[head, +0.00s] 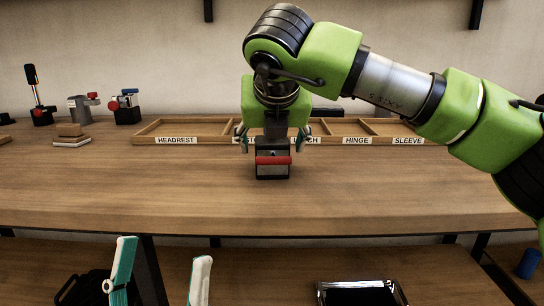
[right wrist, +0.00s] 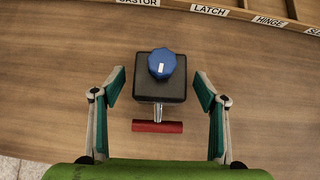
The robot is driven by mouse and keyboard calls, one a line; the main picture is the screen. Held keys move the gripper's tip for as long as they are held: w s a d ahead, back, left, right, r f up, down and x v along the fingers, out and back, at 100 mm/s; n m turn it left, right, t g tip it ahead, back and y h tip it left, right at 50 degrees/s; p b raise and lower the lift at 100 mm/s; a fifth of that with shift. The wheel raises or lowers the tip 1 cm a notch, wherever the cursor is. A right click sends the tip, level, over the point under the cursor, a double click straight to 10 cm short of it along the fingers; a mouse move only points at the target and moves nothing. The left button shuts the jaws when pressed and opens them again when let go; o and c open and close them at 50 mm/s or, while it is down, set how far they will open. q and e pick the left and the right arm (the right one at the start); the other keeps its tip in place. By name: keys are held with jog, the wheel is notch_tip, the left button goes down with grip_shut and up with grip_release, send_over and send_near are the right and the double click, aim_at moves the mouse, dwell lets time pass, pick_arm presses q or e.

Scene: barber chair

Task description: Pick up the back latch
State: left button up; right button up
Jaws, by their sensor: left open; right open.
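A dark block with a red bar handle (head: 272,160) stands upright on the upper table, and it looks like the back latch. In the right wrist view its dark top (right wrist: 160,92) carries a blue knob (right wrist: 162,64), and the red bar (right wrist: 158,127) sticks out on the near side. My right gripper (head: 273,142) points down over it, open. Its fingers (right wrist: 160,88) are on either side of the block with gaps on both sides. My left gripper (head: 165,248) is open and empty at the lower left, in front of the table edge.
A wooden divided tray (head: 190,128) with labels such as HEADREST, LATCH, HINGE and SLEEVE lies behind the block. Several small devices (head: 125,107) stand at the back left, near stacked wooden pieces (head: 71,137). A dark shiny tray (head: 358,292) sits lower down. The table's front is clear.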

jog(key=shift+w+f, duration=0.1)
jog(key=c, duration=1.7)
jog(key=shift+c, duration=0.2)
